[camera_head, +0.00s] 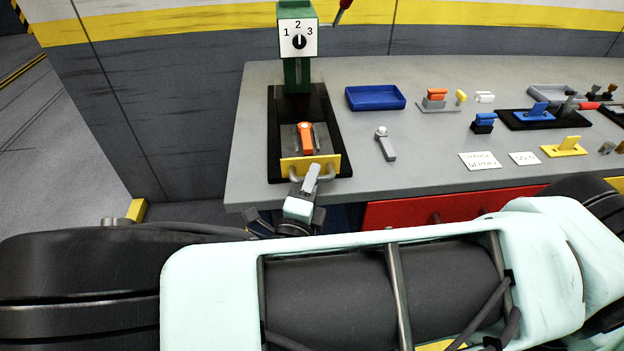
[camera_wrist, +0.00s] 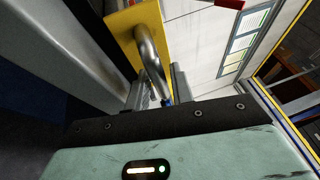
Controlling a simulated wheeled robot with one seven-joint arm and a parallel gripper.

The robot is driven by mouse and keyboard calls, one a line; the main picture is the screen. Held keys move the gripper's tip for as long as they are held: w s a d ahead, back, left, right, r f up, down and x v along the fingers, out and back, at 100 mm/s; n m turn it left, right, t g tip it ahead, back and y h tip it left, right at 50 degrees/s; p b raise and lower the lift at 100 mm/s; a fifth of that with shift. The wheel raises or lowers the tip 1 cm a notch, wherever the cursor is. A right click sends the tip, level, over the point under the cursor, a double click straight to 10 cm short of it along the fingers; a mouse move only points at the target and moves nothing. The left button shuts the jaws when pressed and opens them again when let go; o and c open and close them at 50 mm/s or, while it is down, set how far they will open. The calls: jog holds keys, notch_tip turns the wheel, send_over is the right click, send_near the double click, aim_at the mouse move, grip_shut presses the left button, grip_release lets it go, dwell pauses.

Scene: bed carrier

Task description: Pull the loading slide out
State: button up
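The loading slide has a yellow front plate (camera_head: 308,166) with a grey metal handle (camera_head: 289,172), at the front edge of a black base (camera_head: 338,150). An orange-topped part (camera_head: 305,138) sits on the slide behind the plate. My gripper (camera_head: 303,184) is at the handle, in front of the plate. In the wrist view, the yellow plate (camera_wrist: 124,20) and the curved handle (camera_wrist: 148,45) run down toward my gripper (camera_wrist: 162,90), with the handle's near part between the fingers. Whether the fingers press on it cannot be told.
A green press with a dial (camera_head: 298,40) stands over the base. The grey bench (camera_head: 420,85) carries a blue tray (camera_head: 375,97), a small grey lever (camera_head: 385,145), paper labels and several coloured clamps to the right. A red drawer (camera_head: 405,211) is under the bench edge.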

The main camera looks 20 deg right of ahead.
jog(key=v, duration=1.7)
jog(key=shift+s, duration=0.2)
jog(key=shift+p, duration=0.3)
